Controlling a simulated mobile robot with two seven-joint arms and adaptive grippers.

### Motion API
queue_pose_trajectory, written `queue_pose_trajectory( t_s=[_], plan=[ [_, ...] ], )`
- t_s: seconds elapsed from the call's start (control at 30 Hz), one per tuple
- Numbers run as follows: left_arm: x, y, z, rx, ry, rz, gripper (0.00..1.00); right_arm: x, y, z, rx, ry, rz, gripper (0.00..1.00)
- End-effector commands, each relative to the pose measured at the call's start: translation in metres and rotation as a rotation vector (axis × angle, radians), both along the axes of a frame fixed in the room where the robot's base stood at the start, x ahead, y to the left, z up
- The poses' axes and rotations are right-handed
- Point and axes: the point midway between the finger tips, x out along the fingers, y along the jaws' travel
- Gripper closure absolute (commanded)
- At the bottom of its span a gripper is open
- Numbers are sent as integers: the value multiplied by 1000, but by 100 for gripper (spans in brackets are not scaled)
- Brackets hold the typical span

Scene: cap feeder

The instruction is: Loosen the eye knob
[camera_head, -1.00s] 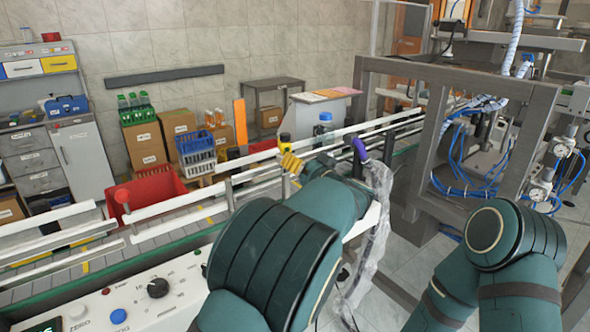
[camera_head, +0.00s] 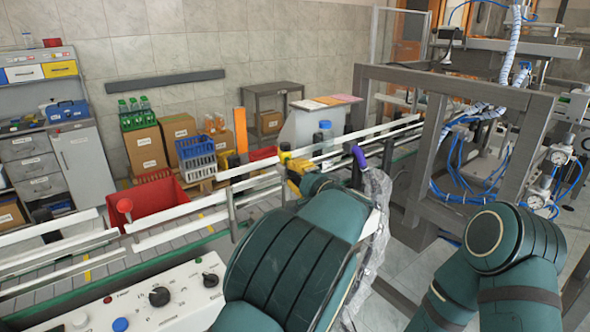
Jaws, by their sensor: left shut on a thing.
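My left gripper (camera_head: 291,167) is at the conveyor's near guide rail, past my large teal arm. Its yellow fingers are shut on a small part at the rail, which I take to be the eye knob; the fingers and arm hide most of it. A small black and yellow piece (camera_head: 285,150) stands just above the fingers on the rail. My right arm shows at lower right, but its gripper is out of view.
The conveyor guide rails (camera_head: 180,210) run from lower left to upper right. A red bin (camera_head: 158,200) stands behind them. A control panel with dials (camera_head: 150,305) is in front. A purple-topped post (camera_head: 359,157) and a grey machine frame (camera_head: 432,150) stand to the right.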

Motion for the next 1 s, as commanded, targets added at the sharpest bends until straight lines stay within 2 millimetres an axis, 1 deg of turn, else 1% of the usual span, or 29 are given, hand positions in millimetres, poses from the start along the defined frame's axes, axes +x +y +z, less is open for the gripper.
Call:
queue_pose_trajectory(
  t_s=[0.03, 0.2, 0.5, 0.73, 1.0],
  plan=[
    [0, -1, 3, 36, 24, -3, 100, -1, 0, 6, 0, 2, 1, 53],
    [0, -1, 3, 147, 104, -3, 100, -2, 0, 15, 1, 6, 1, 53],
    [0, -1, 1, 282, 203, -4, 100, -5, 1, 27, 3, 13, 3, 53],
    [0, -1, 0, 327, 236, -4, 100, -6, 1, 31, 3, 14, 4, 53],
    [0, -1, -1, 336, 244, -4, 100, -6, 1, 31, 3, 15, 4, 53]
  ],
)
